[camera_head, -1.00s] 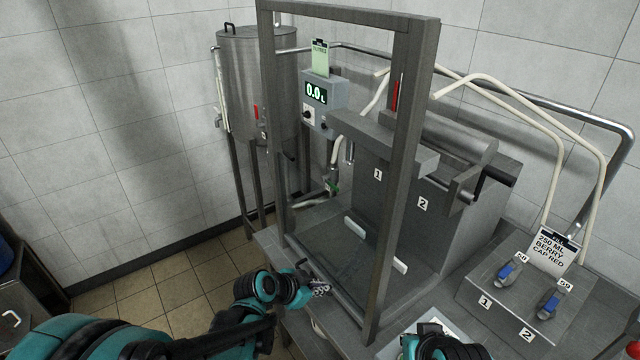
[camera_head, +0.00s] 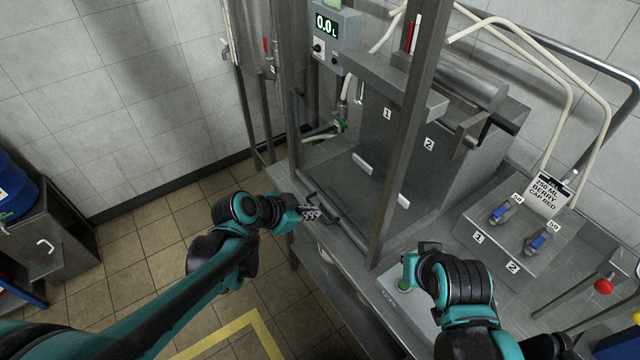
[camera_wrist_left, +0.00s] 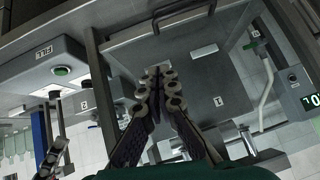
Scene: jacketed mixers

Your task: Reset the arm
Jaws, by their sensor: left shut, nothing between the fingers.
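My left arm reaches in from the left in the head view. Its gripper (camera_head: 310,213) is shut and empty at the front of the metal frame, close to a dark bar handle (camera_head: 327,208). In the left wrist view the two fingers (camera_wrist_left: 158,80) lie together over the frame's floor, with the handle (camera_wrist_left: 183,12) above them in the picture. My right arm (camera_head: 462,285) stands at the lower right, beside the box with the green button (camera_head: 404,285). Its fingers are not clear enough to judge.
The metal frame post (camera_head: 405,130) rises in front of the jacketed mixer unit (camera_head: 470,90). A sloped panel (camera_head: 520,235) with two blue-handled clips stands at the right. A blue drum (camera_head: 15,185) sits on a cabinet at the left. The tiled floor (camera_head: 150,250) is free.

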